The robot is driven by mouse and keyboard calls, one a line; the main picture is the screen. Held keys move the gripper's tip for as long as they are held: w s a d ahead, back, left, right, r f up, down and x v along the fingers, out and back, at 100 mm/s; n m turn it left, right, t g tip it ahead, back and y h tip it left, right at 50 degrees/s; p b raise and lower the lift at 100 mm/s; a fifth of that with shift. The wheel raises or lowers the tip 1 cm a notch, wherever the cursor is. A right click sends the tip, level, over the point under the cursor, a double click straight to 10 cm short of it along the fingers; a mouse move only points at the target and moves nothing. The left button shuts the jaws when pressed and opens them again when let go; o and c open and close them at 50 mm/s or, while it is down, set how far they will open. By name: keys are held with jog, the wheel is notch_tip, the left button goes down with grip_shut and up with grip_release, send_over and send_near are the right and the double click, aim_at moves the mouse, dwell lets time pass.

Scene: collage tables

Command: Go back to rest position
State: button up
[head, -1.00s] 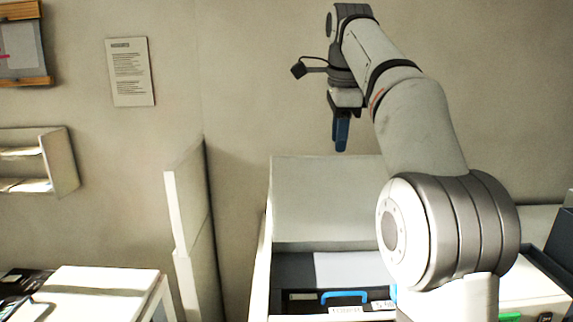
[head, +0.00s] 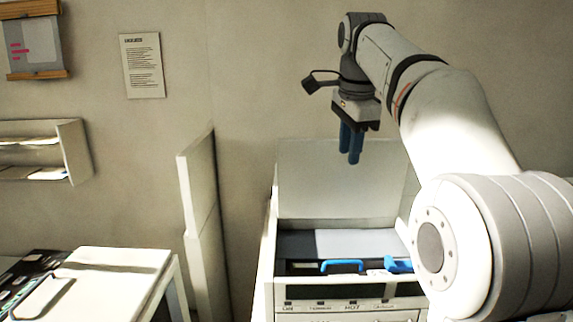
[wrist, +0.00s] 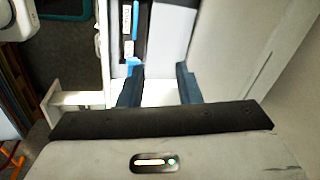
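My gripper (head: 350,160) hangs at the end of my raised arm, fingers pointing down, in the head view. It is above the white cabinet (head: 280,282) and apart from it. In the wrist view the two dark blue fingers (wrist: 160,72) stand apart with nothing between them. A pale surface shows in the gap.
The white cabinet has a dark tray with a blue handle (head: 342,266) and a raised back panel (head: 335,185). A tall white panel (head: 202,215) stands left of it. A white table (head: 115,275) is at lower left. A wall shelf (head: 75,150) hangs above.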

jog(key=s+d+f+n+b, duration=0.1)
jog(key=s+f+n+b, duration=0.2)
jog(key=s+f+n, duration=0.4)
jog(key=s+d+f+n+t+b, duration=0.1)
jog(key=s+f+n+b, duration=0.2)
jog(key=s+f+n, duration=0.5)
jog(key=s+f, duration=0.5)
jog(key=f, duration=0.5)
jog(key=s+f, duration=0.5)
jog(key=f, duration=0.4)
jog(key=shift+d+f+b, duration=0.2)
jog(key=shift+f+b, duration=0.2)
jog(key=shift+s, duration=0.1)
